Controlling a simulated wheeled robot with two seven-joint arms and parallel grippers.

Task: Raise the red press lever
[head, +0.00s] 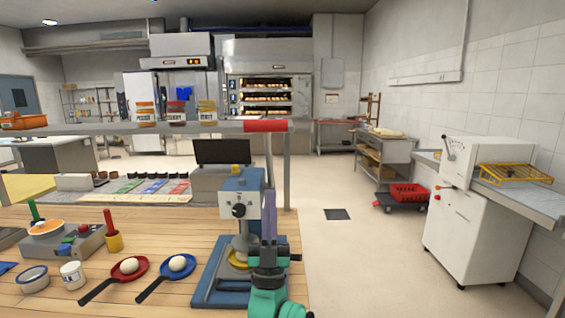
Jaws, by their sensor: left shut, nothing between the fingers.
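The press (241,196) stands on a blue base (209,284) at the right end of the wooden table, with a blue-grey head and a dark knob. A red horizontal grip (265,126), apparently the press lever's, shows above and right of the head. A thin grey bar (268,160) runs from it down toward the press. My left gripper (269,197) points up in front of the press's right side, its purple fingers shut and empty. The fingertips appear below the red grip, overlapping the bar's lower end; I cannot tell whether they touch. My right gripper is not in view.
Red (129,268) and blue (179,263) pans with white balls lie left of the press. A grey shelf (200,128) with jars crosses behind it. A white machine (475,200) stands at the right. The floor between is mostly clear.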

